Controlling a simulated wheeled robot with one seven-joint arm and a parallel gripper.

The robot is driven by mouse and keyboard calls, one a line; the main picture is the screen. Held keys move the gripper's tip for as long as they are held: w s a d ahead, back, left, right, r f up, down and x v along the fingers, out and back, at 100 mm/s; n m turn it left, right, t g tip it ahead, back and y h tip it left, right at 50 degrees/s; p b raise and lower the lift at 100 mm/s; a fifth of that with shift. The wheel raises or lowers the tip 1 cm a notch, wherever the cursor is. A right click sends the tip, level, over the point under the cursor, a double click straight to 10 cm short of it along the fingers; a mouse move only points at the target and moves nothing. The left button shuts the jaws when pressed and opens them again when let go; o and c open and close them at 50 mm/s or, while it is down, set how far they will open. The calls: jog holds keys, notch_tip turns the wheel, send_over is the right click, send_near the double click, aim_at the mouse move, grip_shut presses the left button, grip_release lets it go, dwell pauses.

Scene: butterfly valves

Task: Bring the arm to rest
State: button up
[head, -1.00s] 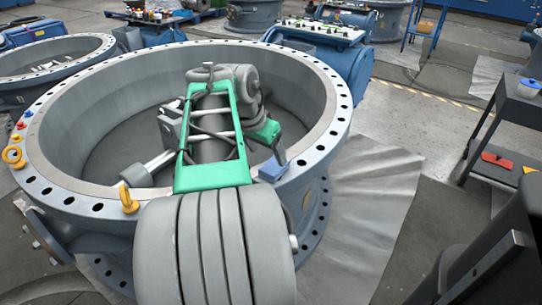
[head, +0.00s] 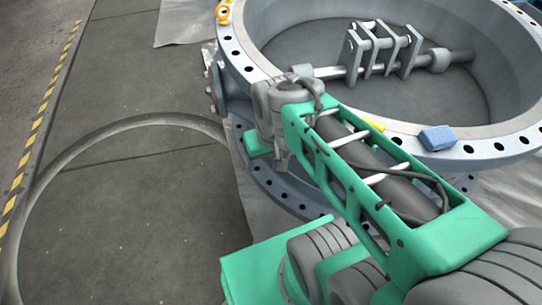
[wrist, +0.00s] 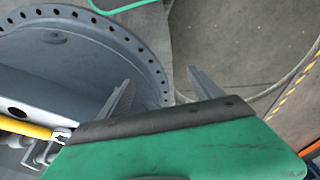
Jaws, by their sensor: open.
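My green arm (head: 372,180) reaches from the lower right of the head view to the near-left outer side of a large grey valve body (head: 265,65). My gripper's fingers cannot be made out there. In the wrist view my gripper (wrist: 160,92) has its two grey fingers well apart, with nothing between them. The valve's bolt-holed flange (wrist: 150,62) shows behind and left of the fingers, with floor to the right. I cannot tell the exact gap between fingers and flange.
Inside the valve lies a shaft with brackets (head: 382,52). A blue block (head: 438,138) and a yellow eyebolt (head: 222,12) are on its rim. A curved hose (head: 60,165) lies on the floor at left. Much of the floor at left (head: 130,215) is clear.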

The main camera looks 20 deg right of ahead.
notch_tip(320, 180, up, 29)
jog(key=w+t+p, duration=0.1)
jog(key=p, duration=2.4)
jog(key=shift+w+a+f+p, duration=0.15)
jog(key=shift+w+a+p, duration=0.15)
jog(key=shift+a+p, duration=0.1)
